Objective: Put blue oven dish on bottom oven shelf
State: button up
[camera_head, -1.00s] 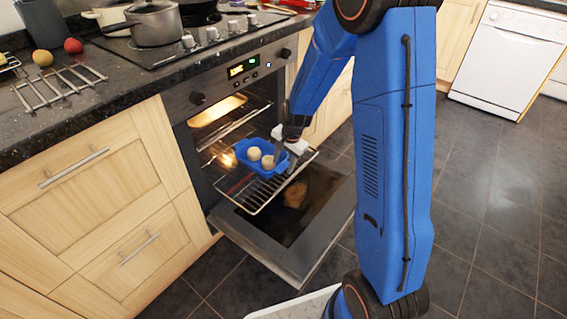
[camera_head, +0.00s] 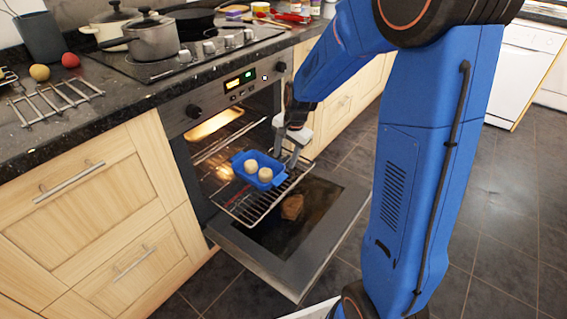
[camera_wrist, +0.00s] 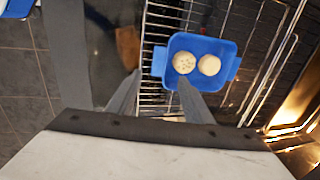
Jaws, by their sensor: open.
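The blue oven dish (camera_head: 259,170) rests on a pulled-out wire oven shelf (camera_head: 240,206), with two round pale items (camera_head: 257,170) in it. The wrist view shows the dish (camera_wrist: 208,46) with a handle tab at each end. My gripper (camera_head: 291,160) is open at the dish's right side in the head view. In the wrist view, one finger (camera_wrist: 188,98) overlaps the near edge of the dish and the other (camera_wrist: 125,95) is left of it. I cannot tell whether the fingers touch the dish. The lit oven (camera_head: 222,135) is open.
The oven door (camera_head: 330,226) hangs open below the shelf, with a brown patch (camera_head: 292,207) showing on it. The counter above holds a pot (camera_head: 152,36), a rack (camera_head: 48,103) and two balls. The floor at the right is clear.

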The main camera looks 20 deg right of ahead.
jog(key=s+d+r+n+t, duration=0.1)
jog(key=s+r+n, duration=0.4)
jog(key=s+r, duration=0.9)
jog(key=s+d+r+n+t, duration=0.1)
jog(key=s+n, duration=0.2)
jog(key=s, duration=0.6)
jog(key=s+d+r+n+h, duration=0.1)
jog(key=s+n, duration=0.2)
jog(key=s, duration=0.6)
jog(key=shift+s+d+r+t, duration=0.15)
jog(key=shift+s+r+t, duration=0.15)
jog(key=shift+t, duration=0.1)
